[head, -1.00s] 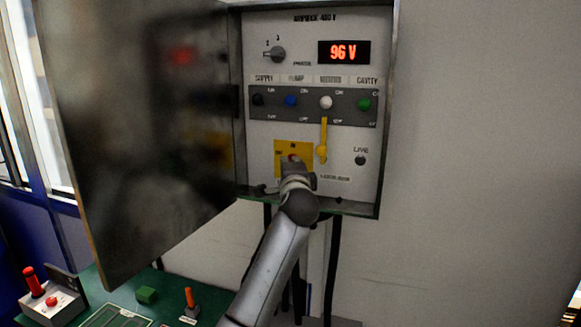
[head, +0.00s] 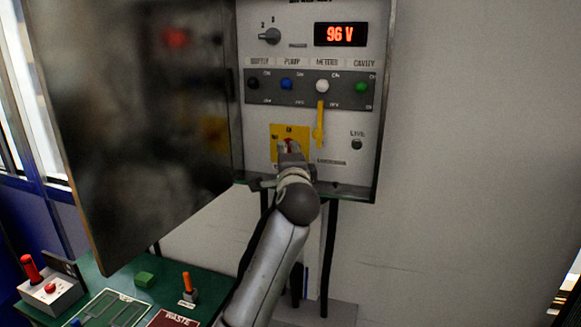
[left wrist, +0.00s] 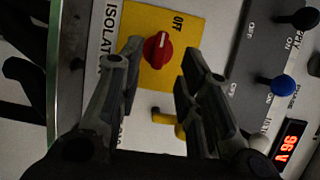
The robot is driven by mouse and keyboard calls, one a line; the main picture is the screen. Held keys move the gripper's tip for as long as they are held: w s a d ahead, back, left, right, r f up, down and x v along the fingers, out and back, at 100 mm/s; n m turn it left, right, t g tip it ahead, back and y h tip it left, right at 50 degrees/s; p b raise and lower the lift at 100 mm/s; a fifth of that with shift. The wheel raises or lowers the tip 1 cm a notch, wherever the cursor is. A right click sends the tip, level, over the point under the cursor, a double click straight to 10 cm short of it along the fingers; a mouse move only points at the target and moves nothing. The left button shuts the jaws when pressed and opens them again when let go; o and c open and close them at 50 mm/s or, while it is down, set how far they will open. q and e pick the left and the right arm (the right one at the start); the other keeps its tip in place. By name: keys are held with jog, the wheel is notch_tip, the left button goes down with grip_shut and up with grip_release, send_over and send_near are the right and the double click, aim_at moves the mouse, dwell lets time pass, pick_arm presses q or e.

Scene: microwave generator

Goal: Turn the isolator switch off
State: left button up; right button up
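The isolator switch is a red knob (left wrist: 157,50) on a yellow plate (left wrist: 150,16), clear in the left wrist view. A pale mark on the knob points toward the picture's top, with the word OFF up and right of it. In the head view the yellow plate (head: 276,130) sits low on the panel, and my gripper hides most of the knob. My left gripper (head: 290,150) is in front of the plate. In the left wrist view its fingers (left wrist: 161,55) are apart, one on each side of the knob; contact is not clear. My right gripper is not in view.
A yellow lever (head: 319,125) hangs under the white knob, right of the plate. Other switches and a display (head: 340,34) reading 96 V are above. The open cabinet door (head: 130,130) stands to the left. A green bench (head: 120,285) with small items lies below.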

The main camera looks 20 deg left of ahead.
pick_arm(q)
jog(key=v, duration=0.7)
jog(key=shift+s, duration=0.25)
